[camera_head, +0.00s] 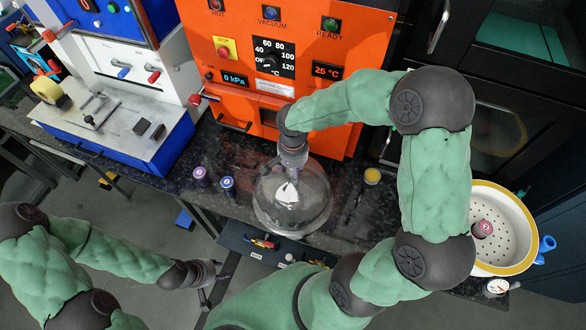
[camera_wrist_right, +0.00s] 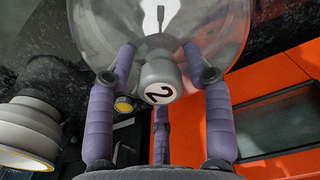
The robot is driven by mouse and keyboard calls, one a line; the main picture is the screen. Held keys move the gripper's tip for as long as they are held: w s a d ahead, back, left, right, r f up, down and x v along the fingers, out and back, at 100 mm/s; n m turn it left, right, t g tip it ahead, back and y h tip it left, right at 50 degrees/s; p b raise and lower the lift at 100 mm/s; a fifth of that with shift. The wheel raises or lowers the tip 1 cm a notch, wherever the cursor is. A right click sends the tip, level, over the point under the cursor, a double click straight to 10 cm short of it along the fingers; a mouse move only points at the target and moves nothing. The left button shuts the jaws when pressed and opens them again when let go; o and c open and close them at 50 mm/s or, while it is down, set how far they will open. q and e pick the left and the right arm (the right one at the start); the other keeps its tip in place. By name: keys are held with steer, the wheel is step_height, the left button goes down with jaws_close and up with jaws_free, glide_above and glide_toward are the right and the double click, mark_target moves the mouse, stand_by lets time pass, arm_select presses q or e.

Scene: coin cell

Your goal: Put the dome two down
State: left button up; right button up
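Dome two (camera_head: 305,212) is a clear glass bell at the front middle of the dark counter. In the right wrist view the dome (camera_wrist_right: 225,30) fills the top, and its grey knob (camera_wrist_right: 158,82) carries a 2. My right gripper (camera_head: 291,155) is above the dome, its purple fingers (camera_wrist_right: 160,60) closed around the knob. A white shape shows through the glass. I cannot tell whether the dome's rim touches the counter. My left gripper (camera_head: 207,277) is at the lower left, away from the dome; its fingers are too small to read.
An orange vacuum oven (camera_head: 340,25) stands behind the dome. Two small purple and blue jars (camera_head: 201,177) are left of it, a yellow-topped jar (camera_head: 372,176) right. A white, yellow-rimmed perforated bowl (camera_head: 526,225) is at the far right. A blue-and-white press (camera_head: 110,120) stands left.

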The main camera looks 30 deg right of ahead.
stand_by(0.3)
steer(key=shift+r, duration=0.25)
step_height(320, 180, up, 12)
steer(key=p, duration=0.2)
steer(key=shift+f, duration=0.1)
stand_by(3.7)
